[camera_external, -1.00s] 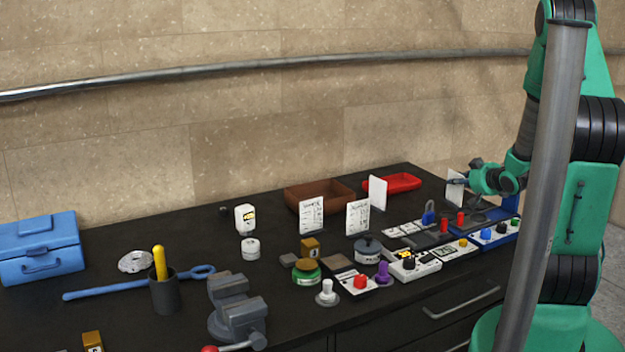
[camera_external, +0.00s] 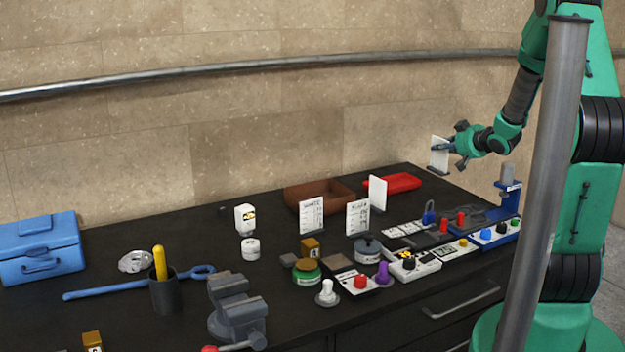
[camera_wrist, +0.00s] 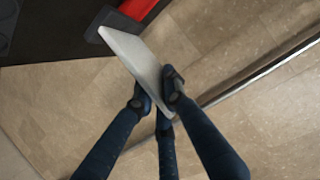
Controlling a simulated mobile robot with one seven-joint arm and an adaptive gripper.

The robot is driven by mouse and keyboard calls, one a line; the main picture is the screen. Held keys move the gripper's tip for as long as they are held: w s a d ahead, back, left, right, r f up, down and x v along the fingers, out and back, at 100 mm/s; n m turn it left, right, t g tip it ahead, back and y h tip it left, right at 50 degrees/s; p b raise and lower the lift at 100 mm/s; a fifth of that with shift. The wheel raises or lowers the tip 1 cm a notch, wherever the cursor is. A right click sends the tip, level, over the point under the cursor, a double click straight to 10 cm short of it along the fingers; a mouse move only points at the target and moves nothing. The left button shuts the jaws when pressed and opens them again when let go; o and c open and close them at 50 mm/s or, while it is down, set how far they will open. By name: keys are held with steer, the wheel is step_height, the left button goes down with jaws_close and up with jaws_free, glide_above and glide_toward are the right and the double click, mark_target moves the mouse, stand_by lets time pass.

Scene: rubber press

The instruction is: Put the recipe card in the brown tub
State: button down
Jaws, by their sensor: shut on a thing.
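My gripper (camera_external: 447,147) is at the upper right in the external view, raised above the far right end of the table. It is shut on a white card (camera_external: 438,156). In the wrist view the card (camera_wrist: 140,60) is tilted between the dark fingers (camera_wrist: 158,98); its printed face does not show. The brown tub (camera_external: 320,193) stands on the table against the wall, well to the left of my gripper and lower.
A red tray (camera_external: 403,182) lies right of the tub, with a white upright card (camera_external: 377,194) before it. Control panels with buttons (camera_external: 415,266), jars and a vise (camera_external: 238,308) fill the front. A metal rail (camera_external: 250,70) runs along the wall.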

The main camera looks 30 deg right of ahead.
steer(key=w+a+n+g+y+p, duration=0.1)
steer(key=w+a+n+y+p, duration=0.3)
steer(key=w+a, duration=2.35)
step_height(320, 180, down, 6)
steer(key=s+a+n+y+b, duration=0.1)
steer(key=a, duration=0.1)
steer(key=shift+a+r+y, duration=0.15)
steer(key=shift+r+y, duration=0.05)
steer(key=shift+y, duration=0.2)
steer(key=shift+f+b, duration=0.5)
steer(key=shift+f, duration=1.95)
steer(key=shift+f+b, duration=0.45)
steer(key=shift+f, duration=2.05)
steer(key=shift+f, duration=0.2)
